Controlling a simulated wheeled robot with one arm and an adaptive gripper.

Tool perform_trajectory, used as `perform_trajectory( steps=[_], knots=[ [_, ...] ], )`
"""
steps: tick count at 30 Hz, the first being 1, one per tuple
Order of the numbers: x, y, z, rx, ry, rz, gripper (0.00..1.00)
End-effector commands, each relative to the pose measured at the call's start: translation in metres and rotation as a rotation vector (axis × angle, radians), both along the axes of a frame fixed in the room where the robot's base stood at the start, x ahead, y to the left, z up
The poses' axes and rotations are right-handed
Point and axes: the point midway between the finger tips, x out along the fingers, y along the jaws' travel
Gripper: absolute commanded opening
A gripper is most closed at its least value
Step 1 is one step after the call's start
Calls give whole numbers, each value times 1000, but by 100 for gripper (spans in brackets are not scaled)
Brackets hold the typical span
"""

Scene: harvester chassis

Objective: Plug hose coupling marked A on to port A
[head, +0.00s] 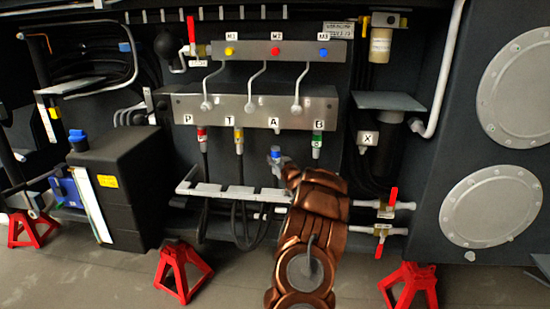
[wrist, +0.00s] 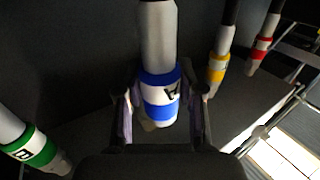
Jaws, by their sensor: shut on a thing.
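The hose coupling marked A (wrist: 160,92) has a blue and white band with a black A and a grey sleeve. It sits between the fingers of my gripper (wrist: 160,115), which is shut on it. In the head view the blue-banded coupling (head: 276,153) stands roughly upright, just above my gripper (head: 283,165). Port A (head: 277,130) is a small grey fitting under the A label on the manifold's lower edge. The coupling is below port A, with a visible gap between them. In the wrist view I cannot make out port A clearly.
Red (head: 202,134), yellow (head: 239,136) and green (head: 317,141) couplings hang at ports P, T and B on either side. A grey slotted rack (head: 225,190) lies below. Red-handled valves (head: 392,203) are at lower right. The manifold (head: 220,105) is above.

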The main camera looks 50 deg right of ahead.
Motion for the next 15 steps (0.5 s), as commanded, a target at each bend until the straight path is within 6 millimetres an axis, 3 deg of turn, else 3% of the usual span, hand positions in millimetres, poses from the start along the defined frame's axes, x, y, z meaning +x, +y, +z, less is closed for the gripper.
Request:
perform_trajectory(
  steps=[15],
  knots=[
    [21,-33,3,-3,3,-2,0]
  ],
)
